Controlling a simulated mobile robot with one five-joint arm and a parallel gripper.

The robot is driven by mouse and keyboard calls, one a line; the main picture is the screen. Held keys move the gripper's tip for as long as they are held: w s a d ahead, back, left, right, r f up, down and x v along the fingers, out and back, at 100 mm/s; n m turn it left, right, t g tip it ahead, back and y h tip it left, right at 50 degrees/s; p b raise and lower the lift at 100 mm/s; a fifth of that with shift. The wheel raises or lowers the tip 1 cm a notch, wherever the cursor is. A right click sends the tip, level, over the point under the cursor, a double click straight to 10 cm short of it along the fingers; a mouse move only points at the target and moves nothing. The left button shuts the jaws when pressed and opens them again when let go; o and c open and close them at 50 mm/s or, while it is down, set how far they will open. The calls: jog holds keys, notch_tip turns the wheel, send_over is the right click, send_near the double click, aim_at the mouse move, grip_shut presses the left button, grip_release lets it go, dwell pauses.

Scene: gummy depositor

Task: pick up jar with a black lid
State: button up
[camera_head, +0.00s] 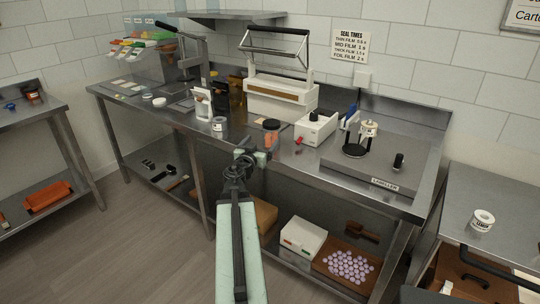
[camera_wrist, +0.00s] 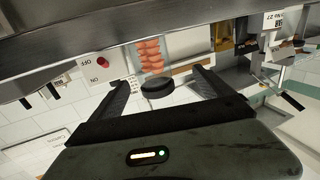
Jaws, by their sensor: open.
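The jar with a black lid (camera_head: 271,135) stands upright on the steel bench, with orange contents showing through its clear wall. In the wrist view, which is turned upside down, the jar (camera_wrist: 150,53) shows its black lid (camera_wrist: 157,86) toward my gripper. My gripper (camera_head: 256,155) is at the bench's front edge, just in front of the jar. Its two fingers (camera_wrist: 162,78) are spread, with the lid seen between them. Nothing is held. The exact gap from fingers to jar is hard to tell.
Behind stands a white sealer (camera_head: 282,96). The bench's front edge lies under my gripper.

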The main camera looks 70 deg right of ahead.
aim_at(271, 133)
jog(key=shift+s+d, duration=0.4)
jog(key=shift+s, duration=0.3)
jog(key=d, duration=0.8)
jog(key=shift+w, duration=0.35)
jog(key=shift+a, duration=0.15)
jog(key=c, duration=1.5)
